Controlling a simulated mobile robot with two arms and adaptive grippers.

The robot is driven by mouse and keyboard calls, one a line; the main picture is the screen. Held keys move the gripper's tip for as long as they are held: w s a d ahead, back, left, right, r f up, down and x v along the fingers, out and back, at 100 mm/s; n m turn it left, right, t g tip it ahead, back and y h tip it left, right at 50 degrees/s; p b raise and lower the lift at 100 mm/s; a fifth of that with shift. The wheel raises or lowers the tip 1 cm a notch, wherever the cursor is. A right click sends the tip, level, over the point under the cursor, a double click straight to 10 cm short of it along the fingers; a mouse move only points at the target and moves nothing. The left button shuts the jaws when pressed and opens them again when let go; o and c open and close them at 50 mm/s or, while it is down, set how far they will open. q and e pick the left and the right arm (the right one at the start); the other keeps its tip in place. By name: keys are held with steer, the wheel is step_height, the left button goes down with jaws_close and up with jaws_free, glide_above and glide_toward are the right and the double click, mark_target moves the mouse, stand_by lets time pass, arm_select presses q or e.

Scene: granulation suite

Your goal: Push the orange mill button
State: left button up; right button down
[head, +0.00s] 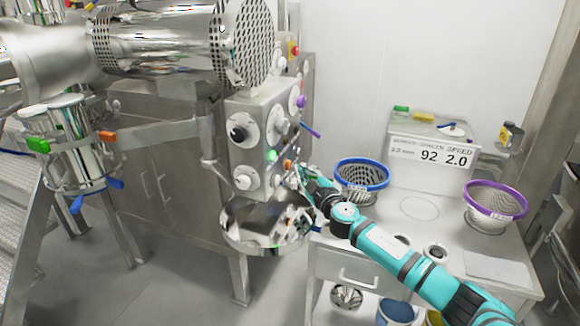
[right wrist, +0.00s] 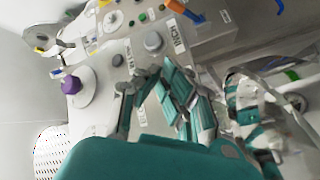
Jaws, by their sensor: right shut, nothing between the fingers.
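My right gripper (head: 297,172) is at the right-hand face of the mill's steel control box (head: 262,112), shut and empty. In the right wrist view its teal fingers (right wrist: 150,82) point toward the panel with grey knobs and a label. A small orange spot (head: 288,163) shows on the box just beside the fingertips; I cannot tell whether it is the mill button or whether the fingers touch it. In the right wrist view an orange handle-like part (right wrist: 186,12) lies beyond the fingers. My left gripper is not in view.
A green button (head: 271,155) and a purple knob (head: 301,101) are on the box. A shiny steel bowl (head: 262,226) hangs below.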

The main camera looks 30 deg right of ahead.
steer(key=shift+w+a, duration=0.1)
stand_by(0.3)
steer(key=shift+w+a, duration=0.2)
steer(key=shift+w, duration=0.05)
steer(key=shift+w+a, duration=0.3)
steer(key=shift+w, duration=0.05)
stand_by(0.8)
steer(key=shift+s, duration=0.1)
stand_by(0.3)
steer(key=shift+s+d, duration=0.55)
steer(key=shift+s, duration=0.05)
steer(key=s+d, duration=0.3)
steer(key=shift+s+d+b, duration=0.1)
steer(key=shift+s+b, duration=0.2)
steer(key=shift+s, duration=0.1)
